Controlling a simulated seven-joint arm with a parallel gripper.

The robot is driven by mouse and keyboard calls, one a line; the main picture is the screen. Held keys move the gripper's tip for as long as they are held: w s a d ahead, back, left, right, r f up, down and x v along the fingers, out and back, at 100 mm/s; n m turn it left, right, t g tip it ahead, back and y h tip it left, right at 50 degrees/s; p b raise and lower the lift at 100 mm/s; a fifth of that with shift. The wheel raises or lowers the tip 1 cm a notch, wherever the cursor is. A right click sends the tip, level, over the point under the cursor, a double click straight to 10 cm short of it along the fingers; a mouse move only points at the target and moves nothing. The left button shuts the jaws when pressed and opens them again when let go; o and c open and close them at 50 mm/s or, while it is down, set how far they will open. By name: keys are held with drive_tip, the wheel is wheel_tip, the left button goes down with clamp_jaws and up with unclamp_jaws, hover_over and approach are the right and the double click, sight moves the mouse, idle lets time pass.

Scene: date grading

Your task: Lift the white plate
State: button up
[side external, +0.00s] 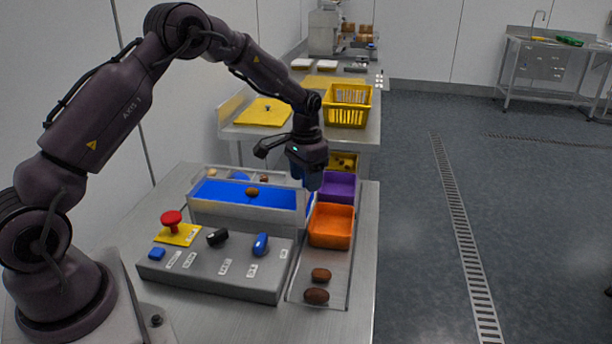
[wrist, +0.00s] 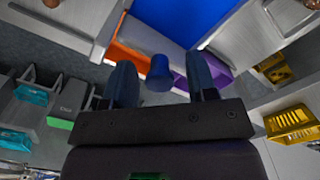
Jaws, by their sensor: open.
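My gripper (side external: 307,180) hangs fingers-down over the far right end of the blue belt (side external: 245,195), near the purple bin (side external: 338,187). In the wrist view its two dark blue fingers (wrist: 161,76) are spread apart. A short blue cylinder (wrist: 160,74) shows between them; I cannot tell whether it touches either finger. No plainly round white plate shows in either view.
An orange bin (side external: 331,226) stands in front of the purple one, with two dates (side external: 317,296) nearer on the tray. A control box (side external: 215,266) with a red button (side external: 171,218) stands at the front. A yellow basket (side external: 347,105) stands behind. Open floor lies right.

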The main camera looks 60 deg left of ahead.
drive_tip(key=shift+c, duration=0.2)
clamp_jaws()
wheel_tip(320, 180, up, 5)
drive_tip(key=shift+f, duration=0.15)
drive_tip(key=shift+r, duration=0.25)
drive_tip(key=shift+c, duration=0.3)
unclamp_jaws()
drive_tip(key=shift+o, duration=0.5)
drive_tip(key=shift+f, duration=0.1)
wheel_tip(320, 180, up, 13)
